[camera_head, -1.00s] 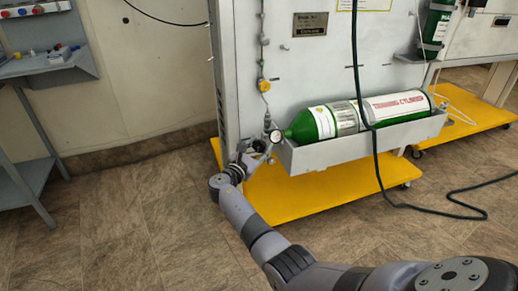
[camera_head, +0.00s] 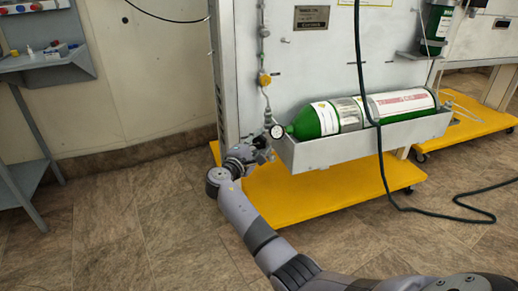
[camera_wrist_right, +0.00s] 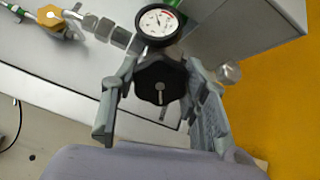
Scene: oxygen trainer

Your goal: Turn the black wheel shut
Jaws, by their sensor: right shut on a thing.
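The black wheel (camera_wrist_right: 160,83) is a lobed knob just below a round white gauge (camera_wrist_right: 158,22) in the right wrist view. My right gripper (camera_wrist_right: 163,92) has one finger on each side of the wheel and is shut on it. In the head view my right gripper (camera_head: 256,152) is at the left end of the grey cylinder tray, just below the gauge (camera_head: 277,131). The wheel is hidden or too small to make out there. My left gripper is in neither view now.
A green and white cylinder (camera_head: 365,111) lies in the grey tray (camera_head: 345,145) above a yellow base (camera_head: 310,196). A yellow knob (camera_head: 264,79) is on the tubing above. A black cable (camera_head: 383,165) hangs in front. Open tiled floor (camera_head: 120,220) lies left.

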